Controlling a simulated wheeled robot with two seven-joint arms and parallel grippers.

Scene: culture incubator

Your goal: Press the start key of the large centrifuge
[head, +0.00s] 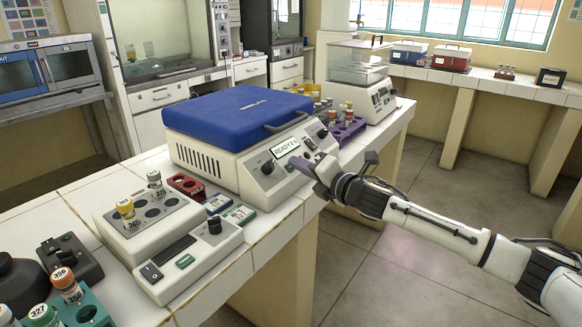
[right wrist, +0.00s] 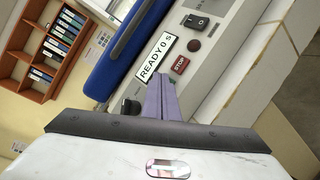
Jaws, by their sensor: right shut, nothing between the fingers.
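The large centrifuge (head: 240,158) has a cream body and a closed blue lid (head: 240,110). It stands on the white tiled bench. Its front display (right wrist: 155,57) reads "READY 0 s". A red STOP key (right wrist: 180,65) shows beside the display in the right wrist view. No start key can be made out; my fingers hide part of the panel below the display. My right gripper (head: 298,163) is shut and empty, its purple fingers (right wrist: 160,88) pointing at the panel just below the display. I cannot tell whether the tips touch it. My left gripper is out of view.
A smaller device with vials (head: 150,215) and a control box with a knob (head: 190,260) stand on the bench left of the centrifuge. A purple vial rack (head: 347,131) and a balance (head: 365,85) stand behind it. Open floor lies right of the bench.

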